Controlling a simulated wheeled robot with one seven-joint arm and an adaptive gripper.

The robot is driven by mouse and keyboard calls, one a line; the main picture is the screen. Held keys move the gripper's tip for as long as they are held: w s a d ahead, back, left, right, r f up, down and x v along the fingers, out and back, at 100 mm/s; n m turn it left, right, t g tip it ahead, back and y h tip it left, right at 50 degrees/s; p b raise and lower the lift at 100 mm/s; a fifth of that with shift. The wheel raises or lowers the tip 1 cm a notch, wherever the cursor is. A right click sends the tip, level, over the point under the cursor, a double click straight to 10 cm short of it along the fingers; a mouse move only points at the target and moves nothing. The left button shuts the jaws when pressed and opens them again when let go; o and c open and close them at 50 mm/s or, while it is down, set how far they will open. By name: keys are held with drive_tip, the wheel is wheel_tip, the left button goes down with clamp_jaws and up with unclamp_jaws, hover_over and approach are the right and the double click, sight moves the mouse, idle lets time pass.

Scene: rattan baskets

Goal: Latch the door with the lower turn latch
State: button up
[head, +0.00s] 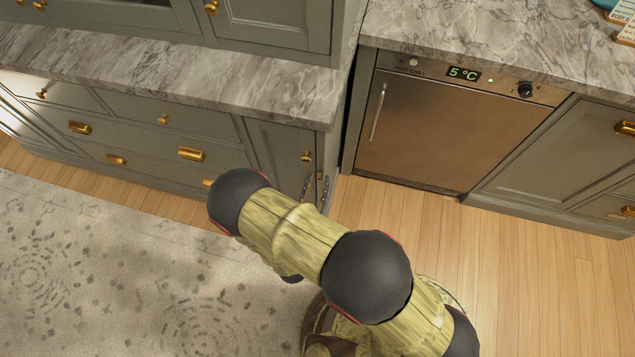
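A narrow grey-green cabinet door (279,150) is at the right end of the left cabinet run, with a round brass knob (307,156) near its right edge. It looks closed or nearly so; I cannot tell which. My gripper (314,189) shows only as two thin dark fingers just past my arm, low in front of this door's right edge. The fingers are apart with nothing visible between them. I cannot tell whether they touch the door. No lower turn latch can be made out; my arm hides the lower part of the door.
A copper-coloured fridge door (430,130) with a vertical handle (378,111) and a display reading 5 °C (463,74) stands to the right. Marble counters (230,82) overhang the cabinets. The wooden floor (540,270) at right and patterned rug (100,270) at left are clear.

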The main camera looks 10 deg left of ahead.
drive_tip(key=shift+w, duration=0.45)
drive_tip(key=c, duration=0.4)
drive_tip(key=c, duration=0.3)
clamp_jaws()
